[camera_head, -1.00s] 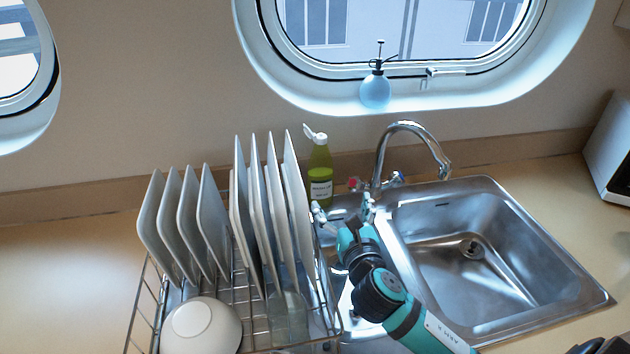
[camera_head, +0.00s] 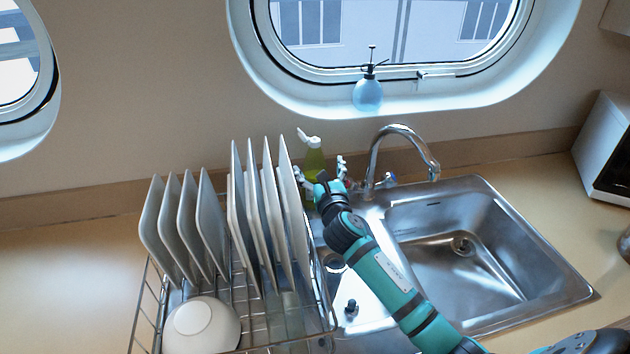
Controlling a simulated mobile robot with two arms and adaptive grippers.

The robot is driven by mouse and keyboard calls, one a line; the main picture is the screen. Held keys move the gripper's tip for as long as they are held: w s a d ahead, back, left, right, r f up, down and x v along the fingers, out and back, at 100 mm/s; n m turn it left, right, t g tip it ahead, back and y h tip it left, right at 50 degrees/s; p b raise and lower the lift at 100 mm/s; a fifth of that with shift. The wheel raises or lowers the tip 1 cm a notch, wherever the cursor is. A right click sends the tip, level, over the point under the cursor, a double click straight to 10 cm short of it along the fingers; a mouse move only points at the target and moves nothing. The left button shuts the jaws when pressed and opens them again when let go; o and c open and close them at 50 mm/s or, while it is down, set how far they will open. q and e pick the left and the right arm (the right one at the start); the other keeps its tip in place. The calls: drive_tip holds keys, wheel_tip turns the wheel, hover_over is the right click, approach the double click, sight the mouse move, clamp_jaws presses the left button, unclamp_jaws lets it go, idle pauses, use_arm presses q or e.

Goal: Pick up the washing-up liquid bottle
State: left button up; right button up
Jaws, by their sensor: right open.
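The washing-up liquid bottle (camera_head: 315,160) is green with a white cap. It stands upright behind the sink, between the plate rack and the tap. My right gripper (camera_head: 321,168) is open at the bottle, with one finger seen on each side of it. The gripper and wrist hide the bottle's lower part and label. I cannot tell whether the fingers touch it. My left gripper is not in view.
A wire dish rack (camera_head: 256,330) with several upright plates (camera_head: 240,210) and a white bowl (camera_head: 201,325) stands close on the left. The tap (camera_head: 374,160) rises just right of the bottle. The sink basin (camera_head: 480,270) is empty. A blue spray bottle (camera_head: 367,95) stands on the porthole sill.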

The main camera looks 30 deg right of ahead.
sight(317, 166)
drive_tip(key=x, duration=0.3)
drive_tip(key=shift+w+a, duration=0.1)
drive_tip(key=shift+w, duration=0.2)
drive_tip(key=c, duration=1)
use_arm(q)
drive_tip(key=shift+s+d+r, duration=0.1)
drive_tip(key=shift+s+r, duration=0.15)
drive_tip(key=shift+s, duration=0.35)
use_arm(e)
clamp_jaws()
